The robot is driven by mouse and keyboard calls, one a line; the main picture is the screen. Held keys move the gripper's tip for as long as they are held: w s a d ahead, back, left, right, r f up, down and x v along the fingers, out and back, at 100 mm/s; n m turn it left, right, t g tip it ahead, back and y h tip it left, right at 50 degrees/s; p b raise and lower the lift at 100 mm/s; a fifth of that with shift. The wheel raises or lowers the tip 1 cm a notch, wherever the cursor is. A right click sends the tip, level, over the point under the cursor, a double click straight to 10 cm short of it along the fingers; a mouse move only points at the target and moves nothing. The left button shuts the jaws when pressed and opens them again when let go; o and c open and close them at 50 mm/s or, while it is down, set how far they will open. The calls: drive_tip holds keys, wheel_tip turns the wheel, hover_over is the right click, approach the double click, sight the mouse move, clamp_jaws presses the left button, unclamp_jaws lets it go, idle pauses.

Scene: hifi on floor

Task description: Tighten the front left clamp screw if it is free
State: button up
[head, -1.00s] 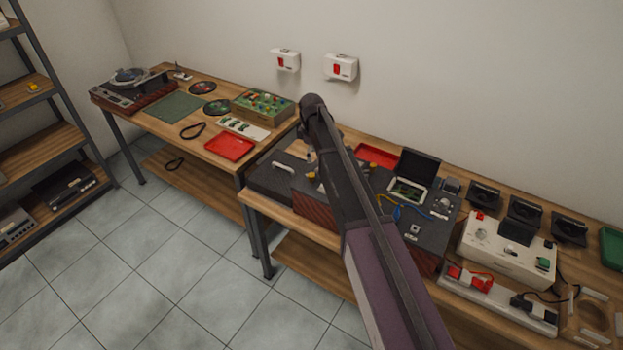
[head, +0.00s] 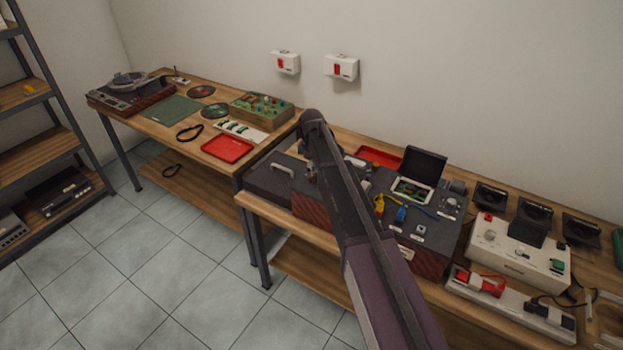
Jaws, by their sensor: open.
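My arm crosses the picture from the bottom right and bends down over the dark grey unit with wood-red sides (head: 308,207) on the right bench. My gripper (head: 311,172) hangs at the left part of this unit, small and mostly dark against it. It is open, and I see nothing held in it. The front left clamp screw cannot be made out; my arm and gripper cover that area. A small open-lid box with a green circuit board (head: 412,189) stands on the unit. A yellow connector (head: 379,204) and a blue connector (head: 401,214) lie to the right of my arm.
A dark case with a pale handle (head: 270,178) sits left of the unit. A red tray (head: 379,157) lies behind. A white device (head: 515,253) and a power strip (head: 512,304) stand to the right. The left bench (head: 185,129) holds a turntable (head: 132,88). Floor in front is clear.

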drive_tip(key=shift+f+b, duration=0.95)
drive_tip(key=shift+f, duration=0.3)
drive_tip(key=shift+c, duration=0.2)
clamp_jaws()
